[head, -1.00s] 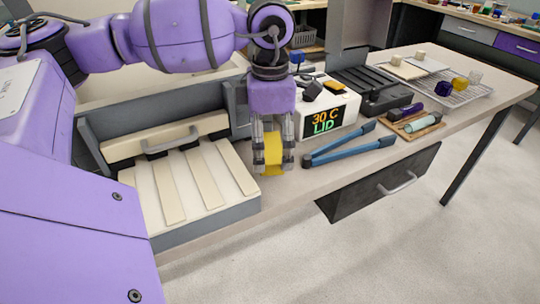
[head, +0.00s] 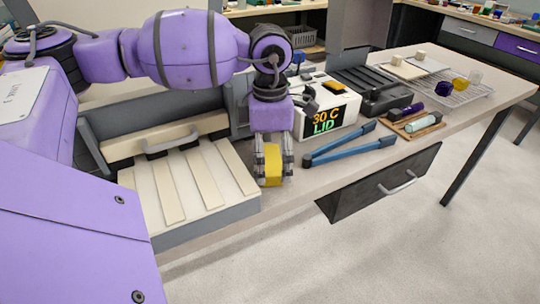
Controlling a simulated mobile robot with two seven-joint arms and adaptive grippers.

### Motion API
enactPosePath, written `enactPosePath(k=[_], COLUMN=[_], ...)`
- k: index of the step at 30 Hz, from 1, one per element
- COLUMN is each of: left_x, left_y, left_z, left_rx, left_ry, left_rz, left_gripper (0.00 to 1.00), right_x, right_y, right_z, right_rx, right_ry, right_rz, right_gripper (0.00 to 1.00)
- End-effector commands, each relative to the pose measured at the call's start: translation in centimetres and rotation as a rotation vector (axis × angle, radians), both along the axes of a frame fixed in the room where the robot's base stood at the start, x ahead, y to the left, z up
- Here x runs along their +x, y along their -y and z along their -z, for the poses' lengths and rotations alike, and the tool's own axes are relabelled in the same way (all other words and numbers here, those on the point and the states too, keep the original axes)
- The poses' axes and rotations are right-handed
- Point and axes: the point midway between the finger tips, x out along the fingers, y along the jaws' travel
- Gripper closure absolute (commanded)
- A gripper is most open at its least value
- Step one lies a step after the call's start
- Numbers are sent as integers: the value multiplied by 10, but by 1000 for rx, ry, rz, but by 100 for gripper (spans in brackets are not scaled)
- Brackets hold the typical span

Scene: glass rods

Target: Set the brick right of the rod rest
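My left gripper (head: 273,172) points down over the bench front, right of the cream slatted panel. It is shut on a yellow brick (head: 273,167), with a finger on each side. The brick's lower end is close to the bench top; I cannot tell whether it touches. A small brown wooden rest (head: 398,127) lies on the right part of the bench, well right of the gripper. A dark purple rod (head: 405,112) and a pale teal rod (head: 424,123) lie on it; I take it as the rod rest. My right gripper is not in view.
Blue tongs (head: 350,149) lie between the gripper and the wooden rest. A white box (head: 345,108) reading "30 C LID" stands behind them. A wire rack (head: 462,98) with small coloured cubes is behind the rest. Bare bench top (head: 462,126) shows right of the rest.

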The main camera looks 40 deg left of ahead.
Motion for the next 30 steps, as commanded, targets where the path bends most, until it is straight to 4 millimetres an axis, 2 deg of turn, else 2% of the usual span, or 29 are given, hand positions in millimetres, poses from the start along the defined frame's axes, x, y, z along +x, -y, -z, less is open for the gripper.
enactPosePath(k=[7,11,14,24,30], left_x=[0,1,1,1,1], left_y=[0,0,0,1,1], left_z=[-1,-8,-23,-95,-119], left_rx=[0,-1,0,-1,0], left_ry=[0,4,6,5,3], left_rz=[0,0,0,1,2], left_gripper=[0,0,0,0,0], right_x=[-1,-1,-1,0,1], right_y=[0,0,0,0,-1], right_z=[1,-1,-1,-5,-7], right_rx=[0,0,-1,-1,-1], right_ry=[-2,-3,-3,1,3], right_rz=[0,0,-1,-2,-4], right_gripper=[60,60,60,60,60])
